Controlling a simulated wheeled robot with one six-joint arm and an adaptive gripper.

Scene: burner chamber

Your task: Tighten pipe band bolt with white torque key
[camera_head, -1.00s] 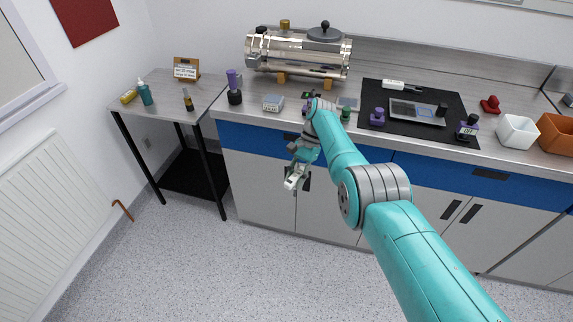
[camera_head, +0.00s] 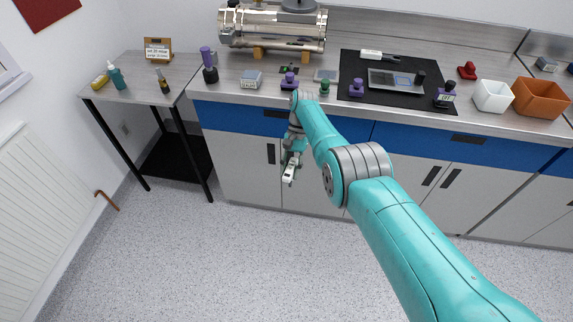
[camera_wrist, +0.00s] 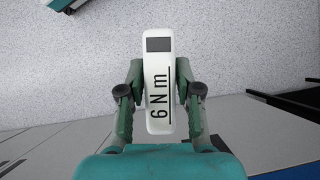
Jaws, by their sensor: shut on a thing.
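The white torque key (camera_wrist: 159,60), marked "6 Nm" with a small dark display, is gripped between the two fingers of my gripper (camera_wrist: 158,98) in the wrist view. In the head view my gripper (camera_head: 292,160) hangs in front of the cabinet doors, below the counter edge, with the white key (camera_head: 289,174) pointing down. A shiny metal cylinder (camera_head: 270,30) lies on wooden blocks at the back of the counter, cut off at the top of the picture. I cannot make out the pipe band or its bolt. The key is well apart from the cylinder.
The counter holds a black mat (camera_head: 348,85) with a grey device, a white-handled tool (camera_head: 376,55), purple-topped items, a white bin (camera_head: 493,96) and an orange bin (camera_head: 540,98). A side table (camera_head: 135,93) stands left. The floor in front is clear.

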